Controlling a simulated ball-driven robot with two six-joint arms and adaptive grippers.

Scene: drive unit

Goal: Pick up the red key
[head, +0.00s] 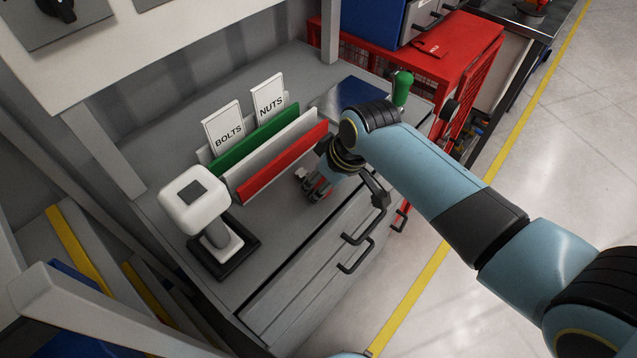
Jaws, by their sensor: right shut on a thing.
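My right gripper (312,189) is low over the grey workbench top, just in front of the red divider panel. It is shut on a small red thing, taken to be the red key (321,183), of which only a patch shows between the dark fingers. The rest of the key is hidden by the fingers and wrist. I cannot tell whether it still touches the bench. My left gripper is not in view.
A rack with white, green and red panels (284,161) and BOLTS and NUTS cards stands behind the gripper. A white-headed device (196,200) is at left. A green-handled item (401,88) and red cabinet (455,45) are beyond. Drawer handles (357,255) stick out in front.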

